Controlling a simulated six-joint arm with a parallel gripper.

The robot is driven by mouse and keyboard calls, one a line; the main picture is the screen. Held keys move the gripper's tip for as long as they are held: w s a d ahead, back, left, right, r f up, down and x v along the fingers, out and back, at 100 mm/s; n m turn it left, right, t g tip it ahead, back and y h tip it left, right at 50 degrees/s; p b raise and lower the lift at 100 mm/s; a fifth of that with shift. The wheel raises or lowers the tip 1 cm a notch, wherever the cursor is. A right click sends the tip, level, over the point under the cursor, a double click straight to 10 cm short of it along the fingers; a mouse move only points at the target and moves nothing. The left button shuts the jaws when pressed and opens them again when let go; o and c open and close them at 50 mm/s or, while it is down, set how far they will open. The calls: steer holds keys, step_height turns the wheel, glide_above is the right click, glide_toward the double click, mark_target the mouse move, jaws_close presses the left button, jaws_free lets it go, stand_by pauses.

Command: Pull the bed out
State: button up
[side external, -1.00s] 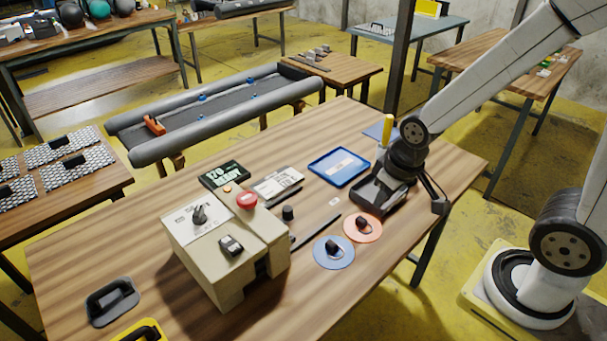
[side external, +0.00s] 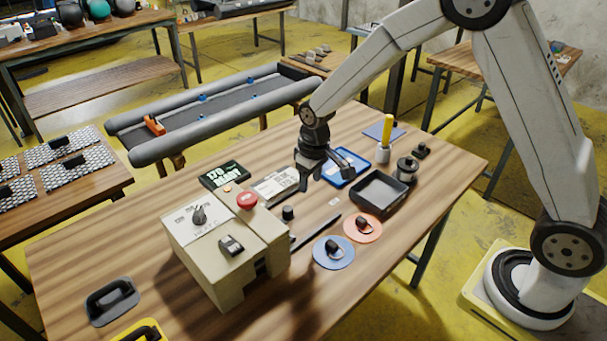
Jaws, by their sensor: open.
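A beige machine (side external: 228,245) stands on the wooden table, with a red mushroom button (side external: 247,200), a dark knob (side external: 199,214) and a dark slot (side external: 262,268) in its near right side. I cannot tell for sure which part is the bed. My gripper (side external: 325,178) is open and empty, with its fingers pointing down. In the picture it is behind and right of the machine, between a printed card (side external: 275,185) and a blue tray (side external: 350,174), which it partly covers.
A black tray (side external: 380,190), a white holder with a yellow-handled tool (side external: 387,130), an orange disc (side external: 363,227) and a blue disc (side external: 334,253) stand on the right.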

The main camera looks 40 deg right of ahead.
glide_above(288, 209)
steer(key=shift+n+g, duration=0.4)
step_height(288, 209, down, 6)
steer(key=shift+w+r, duration=0.1)
steer(key=shift+w, duration=0.05)
steer(key=shift+f, duration=3.9)
steer(key=shift+c, duration=0.2)
jaws_close()
